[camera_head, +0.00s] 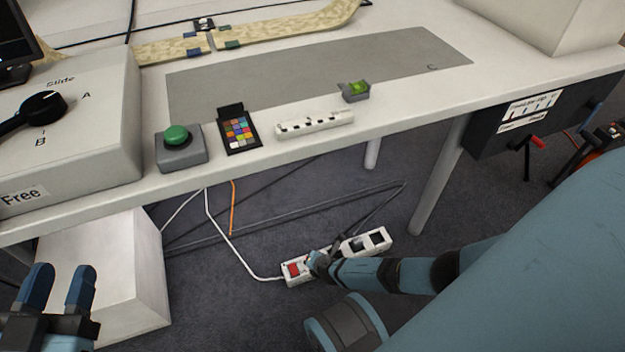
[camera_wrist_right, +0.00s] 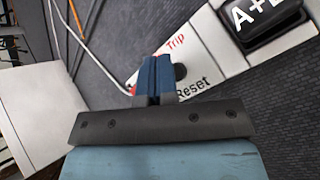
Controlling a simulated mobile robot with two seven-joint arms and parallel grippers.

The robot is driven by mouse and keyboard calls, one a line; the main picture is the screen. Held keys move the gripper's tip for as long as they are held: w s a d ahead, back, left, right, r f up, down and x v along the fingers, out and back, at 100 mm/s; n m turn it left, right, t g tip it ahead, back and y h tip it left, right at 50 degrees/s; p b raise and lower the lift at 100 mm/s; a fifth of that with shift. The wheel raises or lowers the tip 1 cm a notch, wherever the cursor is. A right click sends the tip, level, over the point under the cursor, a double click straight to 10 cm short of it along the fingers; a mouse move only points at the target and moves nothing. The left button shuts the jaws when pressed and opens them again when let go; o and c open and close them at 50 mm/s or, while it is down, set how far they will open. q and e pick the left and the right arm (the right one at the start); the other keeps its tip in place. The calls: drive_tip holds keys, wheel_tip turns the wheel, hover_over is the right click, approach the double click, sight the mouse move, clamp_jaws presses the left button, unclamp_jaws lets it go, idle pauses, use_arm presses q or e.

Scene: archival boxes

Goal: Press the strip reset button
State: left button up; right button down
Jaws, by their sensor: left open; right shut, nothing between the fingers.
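The white power strip (camera_head: 346,248) lies on the floor under the bench, with a red part (camera_head: 292,270) at its left end. In the right wrist view the strip (camera_wrist_right: 222,62) bears the words "Trip" and "Reset". The round black reset button (camera_wrist_right: 180,71) sits just right of my fingertips, partly hidden by them. My right gripper (camera_head: 317,262) is shut and empty, its tips over the strip; it also shows in the right wrist view (camera_wrist_right: 155,76). I cannot tell whether it touches the strip. My left gripper (camera_head: 60,285) is open and empty at the lower left.
A white box (camera_head: 140,275) stands on the floor near my left gripper. A white cord (camera_head: 230,245) and an orange cord (camera_head: 233,205) hang under the bench (camera_head: 400,122). On the bench are a green button (camera_head: 176,135) and a colour chart (camera_head: 238,132). A bench leg (camera_head: 440,175) stands right of the strip.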

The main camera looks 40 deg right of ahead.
drive_tip(key=shift+f, duration=0.1)
idle(0.4)
drive_tip(key=shift+f, duration=0.4)
drive_tip(key=shift+r, duration=0.1)
drive_tip(key=shift+r+p, duration=0.35)
drive_tip(key=shift+p, duration=0.05)
wheel_tip(320, 180, up, 6)
drive_tip(key=p, duration=0.5)
drive_tip(key=shift+r+p, duration=0.1)
drive_tip(key=shift+p, duration=0.3)
idle(0.5)
